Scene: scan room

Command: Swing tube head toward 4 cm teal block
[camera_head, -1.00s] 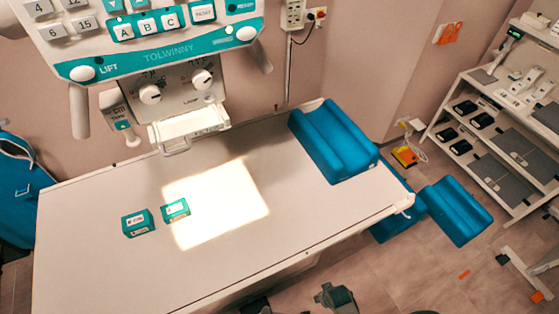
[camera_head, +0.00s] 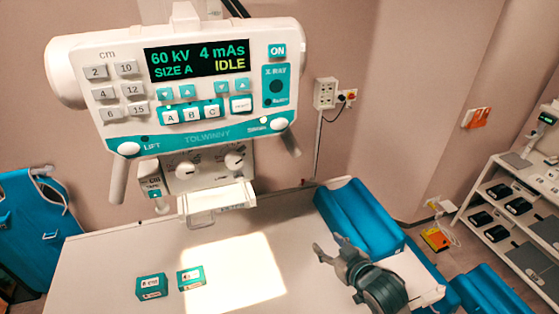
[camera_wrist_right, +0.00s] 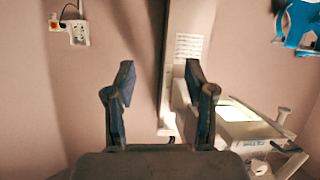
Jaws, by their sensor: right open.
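The white and teal tube head (camera_head: 215,140) hangs over the back of the table, its panel reading 60 kV, 4 mAs, IDLE. Handles point down at its left (camera_head: 118,181) and right (camera_head: 288,143). Two teal blocks, one at left (camera_head: 151,287) and one beside it (camera_head: 191,278), sit on the white table (camera_head: 105,262); their labels are too small to read. My right gripper (camera_head: 327,248) is open and empty above the table, right of the patch and below the tube head. My left gripper is out of view.
A blue cushion (camera_head: 358,215) lies at the table's right end, behind my right arm. A shelf rack (camera_head: 510,215) stands at far right. A blue apron (camera_head: 35,225) hangs at left. The wrist view shows a wall socket (camera_wrist_right: 78,33).

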